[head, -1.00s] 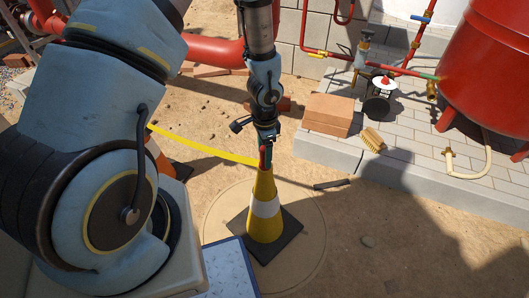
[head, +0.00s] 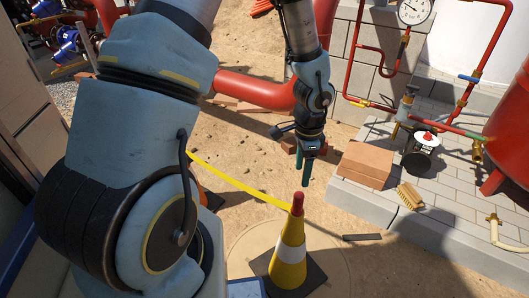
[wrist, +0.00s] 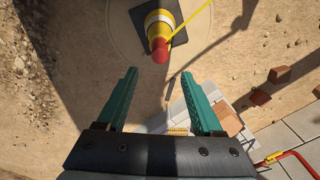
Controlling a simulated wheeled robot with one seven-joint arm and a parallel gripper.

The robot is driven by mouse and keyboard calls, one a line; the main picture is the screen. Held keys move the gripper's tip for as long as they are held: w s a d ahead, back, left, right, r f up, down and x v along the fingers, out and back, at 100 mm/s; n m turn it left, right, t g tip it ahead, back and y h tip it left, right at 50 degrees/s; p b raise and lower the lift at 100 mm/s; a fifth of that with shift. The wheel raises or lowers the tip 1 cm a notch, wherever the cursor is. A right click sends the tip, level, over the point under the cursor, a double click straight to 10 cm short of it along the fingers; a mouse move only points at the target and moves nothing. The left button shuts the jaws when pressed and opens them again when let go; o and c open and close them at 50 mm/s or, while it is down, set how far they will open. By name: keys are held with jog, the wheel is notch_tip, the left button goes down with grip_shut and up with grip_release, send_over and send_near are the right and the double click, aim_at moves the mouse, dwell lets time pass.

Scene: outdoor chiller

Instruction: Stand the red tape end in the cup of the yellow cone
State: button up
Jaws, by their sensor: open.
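The yellow cone (head: 288,262) with a white band stands upright on its dark square base over a round cover in the sand. The red tape end (head: 298,201) stands at the cone's top, with the yellow tape (head: 240,180) running from it to the left. In the wrist view the red end (wrist: 160,54) shows on top of the cone (wrist: 160,25). My gripper (head: 307,170) is open and empty, above and slightly right of the cone top, apart from it. In the wrist view its two green fingers (wrist: 158,103) are spread with nothing between them.
An orange cone (head: 203,196) is partly hidden behind my arm. Bricks (head: 366,165), a brush (head: 410,196) and a valve with red pipes (head: 408,103) are on the paved slab at right. A dark flat bar (head: 362,237) lies on the sand beside the cone.

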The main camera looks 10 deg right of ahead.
jog(key=a+r+n, duration=0.5)
jog(key=a, duration=0.3)
jog(key=a+r+n+t, duration=0.1)
jog(key=a+r+n, duration=0.4)
jog(key=a, duration=0.4)
jog(key=w+a+r+n, duration=0.1)
jog(key=a+r+n, duration=0.5)
jog(key=a+n, duration=0.1)
jog(key=shift+a+t, duration=0.3)
jog(key=shift+a, duration=0.35)
jog(key=shift+w+r, duration=0.15)
jog(key=shift+r, duration=0.05)
notch_tip(320, 180, up, 13)
jog(key=p, duration=1.3)
jog(key=shift+f, duration=0.15)
